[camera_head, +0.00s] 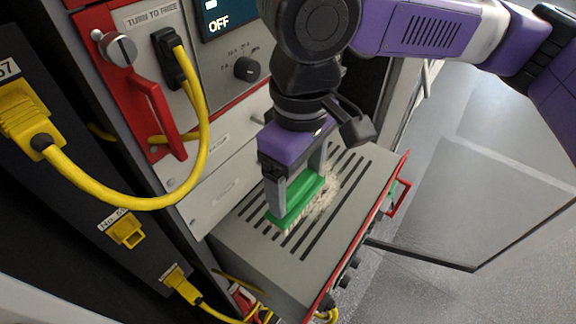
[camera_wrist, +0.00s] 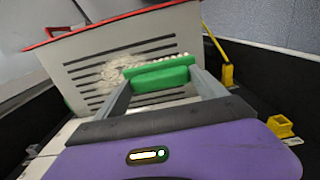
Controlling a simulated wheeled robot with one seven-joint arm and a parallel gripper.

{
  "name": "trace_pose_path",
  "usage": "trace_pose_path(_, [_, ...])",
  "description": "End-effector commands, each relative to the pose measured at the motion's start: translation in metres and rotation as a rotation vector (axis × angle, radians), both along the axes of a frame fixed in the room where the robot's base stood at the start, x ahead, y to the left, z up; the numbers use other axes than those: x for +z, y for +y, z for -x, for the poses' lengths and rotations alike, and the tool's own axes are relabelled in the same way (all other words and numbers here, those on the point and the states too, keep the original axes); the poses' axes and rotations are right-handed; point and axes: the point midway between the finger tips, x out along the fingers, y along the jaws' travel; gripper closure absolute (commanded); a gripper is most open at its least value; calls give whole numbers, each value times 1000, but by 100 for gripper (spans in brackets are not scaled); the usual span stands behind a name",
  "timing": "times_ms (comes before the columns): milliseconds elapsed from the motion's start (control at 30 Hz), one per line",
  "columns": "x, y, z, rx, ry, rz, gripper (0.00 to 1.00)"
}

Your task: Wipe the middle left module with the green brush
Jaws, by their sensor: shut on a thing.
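My gripper (camera_head: 300,183) is shut on the green brush (camera_head: 291,207). It holds the brush low over the slotted top of a pulled-out grey module (camera_head: 271,262). A pale patch of dust (camera_head: 325,197) lies on that top beside the brush, on its right. In the wrist view the green brush (camera_wrist: 160,76) sits between the fingers, with a row of pale bristles along one edge. The dust (camera_wrist: 112,72) and the slotted module top (camera_wrist: 185,22) show beyond it. Whether the bristles touch the top, I cannot tell.
A yellow cable (camera_head: 120,200) loops from a black plug (camera_head: 172,58) at the upper left, beside a red handle (camera_head: 150,105). The module's front has a red edge and a red handle (camera_head: 399,199). An open glass door (camera_head: 480,205) stands at the right.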

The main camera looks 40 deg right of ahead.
Motion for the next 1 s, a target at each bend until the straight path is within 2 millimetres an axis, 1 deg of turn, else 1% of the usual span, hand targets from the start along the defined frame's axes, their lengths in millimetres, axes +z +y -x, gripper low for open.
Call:
trace_pose_path(167, [-12,0,0,0,1,1,51])
trace_pose_path(600, [-54,0,0,-1,0,1,51])
trace_pose_path(733, [-59,0,0,-1,-1,0,51])
trace_pose_path(1000, [-58,0,0,-1,0,0,51])
